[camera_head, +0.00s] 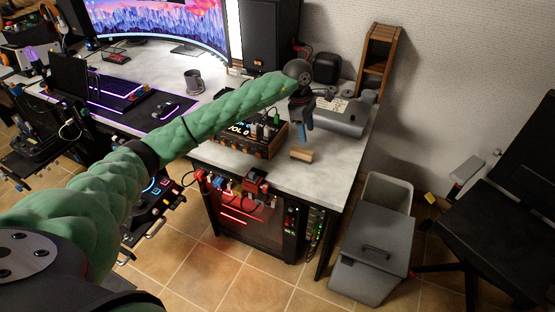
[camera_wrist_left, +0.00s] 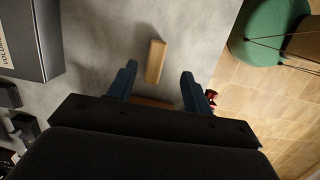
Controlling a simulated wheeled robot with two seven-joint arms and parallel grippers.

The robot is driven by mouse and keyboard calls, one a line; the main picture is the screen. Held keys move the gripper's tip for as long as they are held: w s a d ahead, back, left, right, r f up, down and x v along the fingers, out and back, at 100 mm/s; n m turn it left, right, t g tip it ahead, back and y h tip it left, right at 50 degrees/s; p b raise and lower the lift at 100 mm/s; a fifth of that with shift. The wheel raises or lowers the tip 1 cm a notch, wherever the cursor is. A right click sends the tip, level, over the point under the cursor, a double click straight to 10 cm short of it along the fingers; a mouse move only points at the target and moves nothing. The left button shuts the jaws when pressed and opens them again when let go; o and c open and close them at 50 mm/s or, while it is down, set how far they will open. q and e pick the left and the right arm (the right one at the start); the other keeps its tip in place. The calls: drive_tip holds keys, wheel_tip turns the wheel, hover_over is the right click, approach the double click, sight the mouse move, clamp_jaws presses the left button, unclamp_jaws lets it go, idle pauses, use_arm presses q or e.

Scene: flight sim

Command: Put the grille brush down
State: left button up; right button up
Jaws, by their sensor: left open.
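The likely grille brush is a small light-wood block (camera_head: 301,155). It lies on the pale desk top near the front edge at the right. My left gripper (camera_head: 304,126) is open, fingers pointing down, just above the block. In the left wrist view, the block (camera_wrist_left: 155,61) shows between and beyond the open fingertips (camera_wrist_left: 158,72), with clear space on both sides. A second brown strip (camera_wrist_left: 152,102) shows closer to the palm, partly hidden; I cannot tell whether it belongs to the brush. Bristles do not show. My right gripper is not in view.
A dark box with a display (camera_head: 262,135) stands left of the block. A grey machine (camera_head: 343,117) stands behind it. A wooden rack (camera_head: 378,62) is at the back right. A grey bin (camera_head: 371,255) stands on the floor. Bare desk (camera_head: 335,165) lies right of the block.

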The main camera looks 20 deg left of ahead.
use_arm(q)
drive_tip(key=s+d+f+n+h, duration=0.1)
drive_tip(key=s+d+h, duration=0.3)
drive_tip(key=d, duration=0.5)
drive_tip(key=s+d+n+h, duration=0.1)
drive_tip(key=s+d+h, duration=0.3)
drive_tip(key=d, duration=0.5)
drive_tip(key=s+d+r+n+t+h, duration=0.4)
drive_tip(key=d+r+n+t+h, duration=0.4)
drive_tip(key=n, duration=0.3)
drive_tip(key=s+a+f+n+t+y, duration=0.5)
drive_tip(key=a+n+y, duration=0.4)
drive_tip(key=n, duration=0.6)
drive_tip(key=s+a+f+n+t+y, duration=0.25)
drive_tip(key=a+f+n+y, duration=0.6)
drive_tip(key=n, duration=0.75)
drive_tip(key=s+a+f+n+g+y, duration=0.2)
drive_tip(key=s+f+n+g, duration=0.35)
drive_tip(key=s+f, duration=0.45)
drive_tip(key=s+f+n+g+h, duration=0.1)
drive_tip(key=s+g, duration=0.3)
drive_tip(key=s, duration=0.6)
drive_tip(key=s+f+n+g+h, duration=0.1)
drive_tip(key=s+f+n+g, duration=0.1)
drive_tip(key=s, duration=0.9)
drive_tip(key=shift+d+f+g, duration=0.2)
drive_tip(key=shift+f+g, duration=0.3)
drive_tip(key=shift+g, duration=0.7)
